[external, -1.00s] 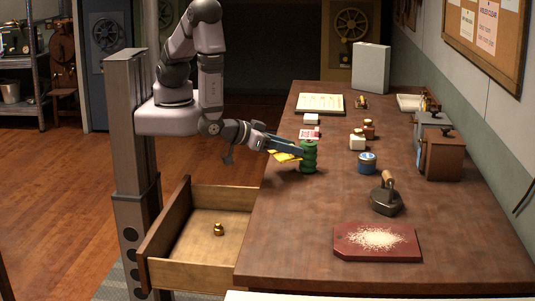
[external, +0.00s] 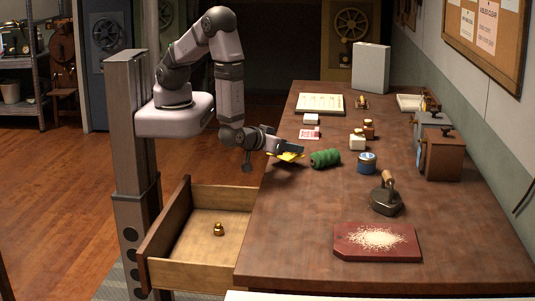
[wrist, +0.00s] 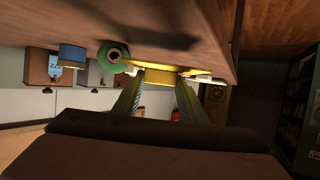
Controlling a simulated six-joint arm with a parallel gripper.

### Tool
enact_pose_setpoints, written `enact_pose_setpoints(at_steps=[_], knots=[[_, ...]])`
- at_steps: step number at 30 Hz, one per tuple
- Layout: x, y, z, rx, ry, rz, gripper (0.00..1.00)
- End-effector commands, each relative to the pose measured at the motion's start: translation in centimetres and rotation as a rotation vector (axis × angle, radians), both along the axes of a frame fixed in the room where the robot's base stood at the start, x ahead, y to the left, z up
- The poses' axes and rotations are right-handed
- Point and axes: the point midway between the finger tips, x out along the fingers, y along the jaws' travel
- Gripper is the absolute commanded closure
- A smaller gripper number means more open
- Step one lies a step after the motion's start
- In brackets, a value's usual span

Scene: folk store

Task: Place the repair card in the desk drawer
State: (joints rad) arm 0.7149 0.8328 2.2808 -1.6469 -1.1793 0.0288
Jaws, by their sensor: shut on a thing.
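A thin yellow card (external: 291,156), which I take as the repair card, is shut in my gripper (external: 288,149) just above the desk's left edge. It also shows between both fingers in the wrist view (wrist: 158,72). The wooden desk drawer (external: 190,274) is pulled out at the desk's left side, below and nearer the camera than my gripper. A small brass piece (external: 218,229) stands inside it; the rest of its visible floor is bare.
A green spool (external: 325,158) lies on its side just right of the card; it shows in the wrist view (wrist: 114,52). A red-and-white packet (external: 309,134), blue tin (external: 367,163), iron (external: 386,198) and red board (external: 377,243) are on the desk (external: 290,220).

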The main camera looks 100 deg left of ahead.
Motion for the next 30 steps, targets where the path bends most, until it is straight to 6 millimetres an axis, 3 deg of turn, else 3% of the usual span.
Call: enact_pose_setpoints(at_steps=[11, 24, 30], knots=[[0.0, 0.0, 0.0, 0.005, 0.000, 0.002, 0.83], [0.0, -6.0, 0.0, 0.006, -0.001, -0.382, 0.83], [0.0, -6.6, -0.1, 0.001, -0.001, -0.416, 0.83]])
